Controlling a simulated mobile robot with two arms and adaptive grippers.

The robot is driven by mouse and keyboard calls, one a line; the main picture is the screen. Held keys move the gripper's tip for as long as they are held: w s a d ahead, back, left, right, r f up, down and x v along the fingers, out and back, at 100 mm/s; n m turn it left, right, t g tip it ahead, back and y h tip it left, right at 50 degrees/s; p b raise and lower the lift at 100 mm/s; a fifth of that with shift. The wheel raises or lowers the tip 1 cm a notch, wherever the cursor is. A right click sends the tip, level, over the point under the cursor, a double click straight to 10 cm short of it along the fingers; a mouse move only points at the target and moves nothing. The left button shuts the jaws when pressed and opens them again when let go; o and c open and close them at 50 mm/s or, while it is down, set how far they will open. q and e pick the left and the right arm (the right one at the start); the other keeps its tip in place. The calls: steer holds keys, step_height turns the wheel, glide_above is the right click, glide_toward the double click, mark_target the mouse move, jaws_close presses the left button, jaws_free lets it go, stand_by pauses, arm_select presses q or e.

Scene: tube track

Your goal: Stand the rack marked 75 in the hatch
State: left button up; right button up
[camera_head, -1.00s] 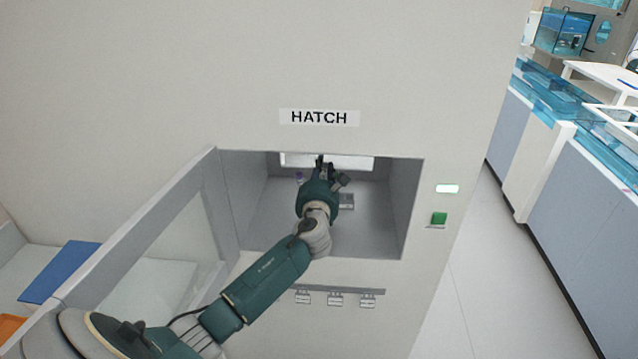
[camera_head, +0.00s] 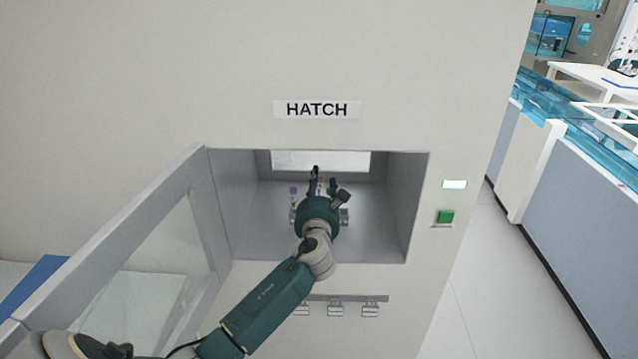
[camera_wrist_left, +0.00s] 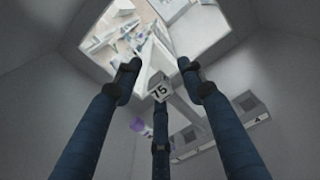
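The hatch (camera_head: 413,208) is a grey recess in the pale wall under a HATCH label. My left gripper (camera_head: 322,178) is inside it. In the left wrist view its fingers (camera_wrist_left: 159,72) are spread apart, with a small white plate marked 75 (camera_wrist_left: 160,91) between and beyond them; I see no finger closed on it. A purple-capped tube (camera_head: 293,191) stands left of the gripper in the head view, and purple also shows in the left wrist view (camera_wrist_left: 138,125). The gripper hides most of the rack, so its footing is unclear. My right gripper is out of view.
An opening (camera_head: 320,160) at the hatch's back lets in light. A grey slotted strip marked A (camera_wrist_left: 256,121) lies right of the 75 plate. A clear-paned door (camera_head: 165,260) stands open at left. A green button (camera_head: 445,217) and clips on a rail (camera_head: 345,299) are outside.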

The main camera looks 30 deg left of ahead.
arm_select(q)
steer(key=shift+a, duration=0.2)
steer(key=shift+s+d+p, duration=0.2)
steer(key=shift+s+p, duration=0.15)
steer(key=shift+p, duration=0.05)
steer(key=p+v, duration=0.4)
steer(key=v, duration=0.7)
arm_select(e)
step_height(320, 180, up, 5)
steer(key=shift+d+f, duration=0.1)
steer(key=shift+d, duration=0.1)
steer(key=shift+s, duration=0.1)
